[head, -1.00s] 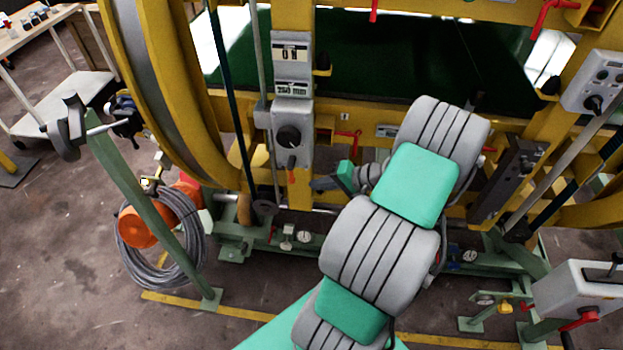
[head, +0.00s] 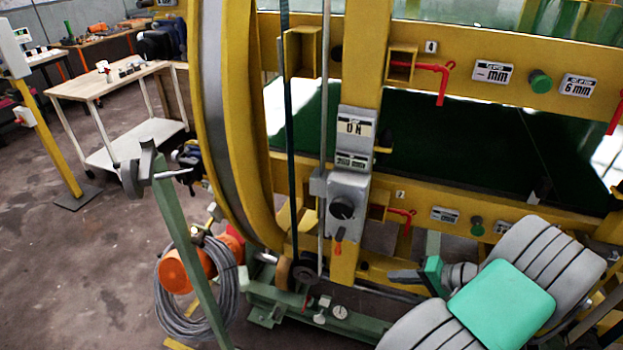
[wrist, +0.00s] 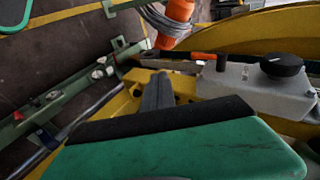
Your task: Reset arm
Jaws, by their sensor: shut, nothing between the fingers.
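My gripper (head: 400,276) is shut and empty at the end of my grey and green arm, at the lower middle of the head view. Its dark fingers (wrist: 158,92) are together in the wrist view, behind a green part of mine. A grey control box (head: 346,193) with a black knob (head: 342,208) and a small orange-red lever (head: 338,236) is on the yellow frame, above and left of my gripper in the head view. In the wrist view the box (wrist: 252,92) is right of the fingers, apart from them.
The yellow ring machine (head: 262,130) fills the middle and right. A green post (head: 190,245) and coiled grey cable (head: 170,305) stand at the lower left. A wooden-topped trolley (head: 100,84) is at the back left. Bare floor (head: 75,260) lies at the left.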

